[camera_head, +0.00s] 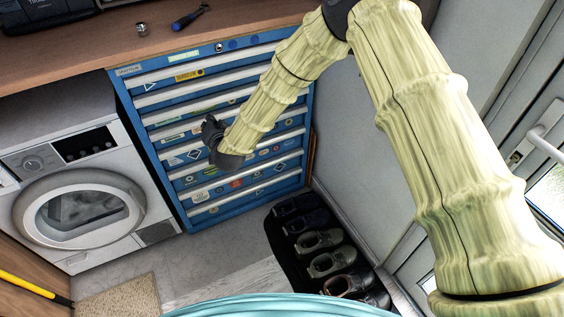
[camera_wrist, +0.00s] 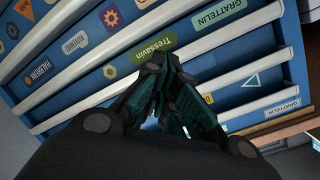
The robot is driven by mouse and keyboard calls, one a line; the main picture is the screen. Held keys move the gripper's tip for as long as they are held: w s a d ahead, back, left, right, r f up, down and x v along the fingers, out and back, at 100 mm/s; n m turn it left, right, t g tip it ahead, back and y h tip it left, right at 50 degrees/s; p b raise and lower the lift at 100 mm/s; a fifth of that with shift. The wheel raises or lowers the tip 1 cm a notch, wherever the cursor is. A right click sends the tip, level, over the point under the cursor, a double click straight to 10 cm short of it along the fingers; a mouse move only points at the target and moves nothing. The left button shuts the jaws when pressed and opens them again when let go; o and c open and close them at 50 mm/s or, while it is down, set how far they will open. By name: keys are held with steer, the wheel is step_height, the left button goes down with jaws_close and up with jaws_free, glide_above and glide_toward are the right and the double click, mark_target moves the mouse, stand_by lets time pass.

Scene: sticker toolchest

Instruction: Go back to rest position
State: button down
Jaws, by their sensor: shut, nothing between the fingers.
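My gripper (camera_head: 211,127) is in front of the blue tool chest (camera_head: 222,204), at the height of its middle drawers. In the wrist view my gripper (camera_wrist: 157,70) shows dark, with its fingers closed together and nothing held. The chest's drawers look shut, with pale handle strips and many stickers. A green "Tressavin" sticker (camera_wrist: 155,48) lies just behind the fingertips in the wrist view. I cannot tell whether the fingertips touch the drawer front.
A washing machine (camera_head: 78,205) stands left of the chest. A wooden worktop (camera_head: 110,42) above carries a screwdriver (camera_head: 190,17) and a small metal part (camera_head: 142,28). Several shoes (camera_head: 322,240) stand on a dark mat at the right wall. A door handle (camera_head: 546,143) is at far right.

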stand_by(0.4)
steer(key=s+d+f+n+g+h+p, duration=0.1)
steer(key=s+d+f+g+h, duration=0.15)
steer(key=s+d+f, duration=0.9)
steer(key=s+d+f+n+g+h+p, duration=0.1)
steer(key=s+d+f+g, duration=0.3)
steer(key=s+d+f, duration=0.75)
steer(key=s+d+g+h+p, duration=0.1)
steer(key=s+d+g+h, duration=0.3)
steer(key=s+d, duration=2.1)
steer(key=s+g, duration=0.1)
steer(key=g, duration=0.1)
steer(key=shift+s+d+n+g+p, duration=0.2)
steer(key=shift+s+n+g+p, duration=0.1)
steer(key=shift+s+n+g, duration=0.1)
